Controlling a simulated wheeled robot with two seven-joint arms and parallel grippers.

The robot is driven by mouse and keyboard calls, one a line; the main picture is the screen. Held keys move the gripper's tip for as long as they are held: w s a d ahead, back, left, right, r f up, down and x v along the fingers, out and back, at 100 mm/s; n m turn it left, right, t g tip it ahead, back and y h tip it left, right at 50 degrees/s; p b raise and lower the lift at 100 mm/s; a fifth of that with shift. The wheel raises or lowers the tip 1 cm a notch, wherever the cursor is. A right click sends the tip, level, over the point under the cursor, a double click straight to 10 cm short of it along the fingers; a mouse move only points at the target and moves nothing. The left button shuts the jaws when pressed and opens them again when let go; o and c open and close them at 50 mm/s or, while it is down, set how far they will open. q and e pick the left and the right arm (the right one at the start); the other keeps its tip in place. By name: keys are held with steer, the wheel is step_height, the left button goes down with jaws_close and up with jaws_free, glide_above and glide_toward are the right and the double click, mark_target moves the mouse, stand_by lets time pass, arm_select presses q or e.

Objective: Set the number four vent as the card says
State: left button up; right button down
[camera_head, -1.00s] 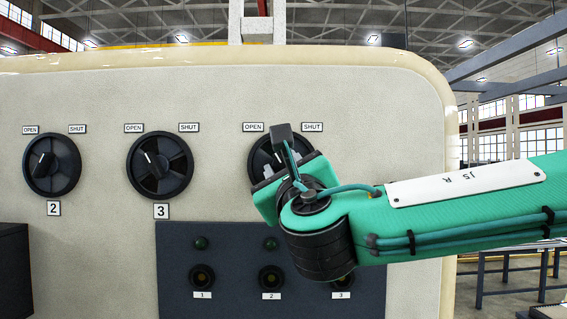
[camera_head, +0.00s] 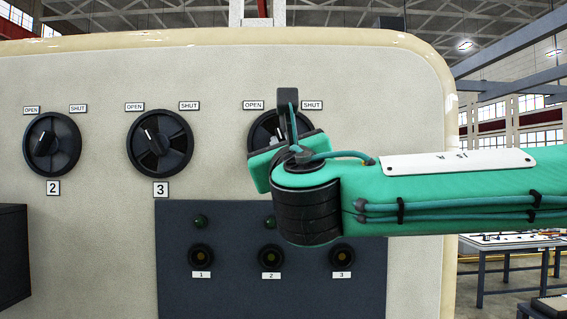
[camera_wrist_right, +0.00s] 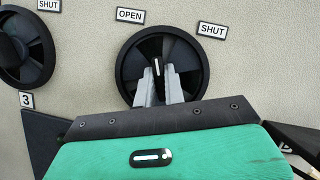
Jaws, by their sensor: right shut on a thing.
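The number four vent is the round black dial (camera_head: 261,130) at the right of the row in the head view, under OPEN (camera_head: 253,105) and SHUT (camera_head: 311,105) labels. My right gripper covers its lower part and its number plate. In the right wrist view the same dial (camera_wrist_right: 185,58) shows with my right gripper (camera_wrist_right: 160,85) shut on its raised handle, a pale finger on each side. The handle's white mark points roughly up, between the two labels. The card is not in view. My left gripper is not in view.
A dark panel (camera_head: 230,285) with lamps and buttons sits just below my right wrist. A dark box (camera_head: 14,255) stands at the left edge.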

steer(key=shift+a+m+g+h+b, duration=0.1)
steer(key=shift+m+h+b, duration=1.15)
steer(key=shift+m+b, duration=1.1)
steer(key=shift+m+g+h+b, duration=0.1)
steer(key=shift+m+h+b, duration=1.2)
steer(key=shift+m+b, duration=1)
steer(key=shift+a+m+g+h+b, duration=0.1)
steer(key=shift+m+h+b, duration=1.15)
steer(key=shift+m+b, duration=1.1)
steer(key=shift+d+m+p, duration=0.1)
steer(key=shift+m+p, duration=0.2)
steer(key=shift+m, duration=0.1)
steer(key=c, duration=1.5)
jaws_free()
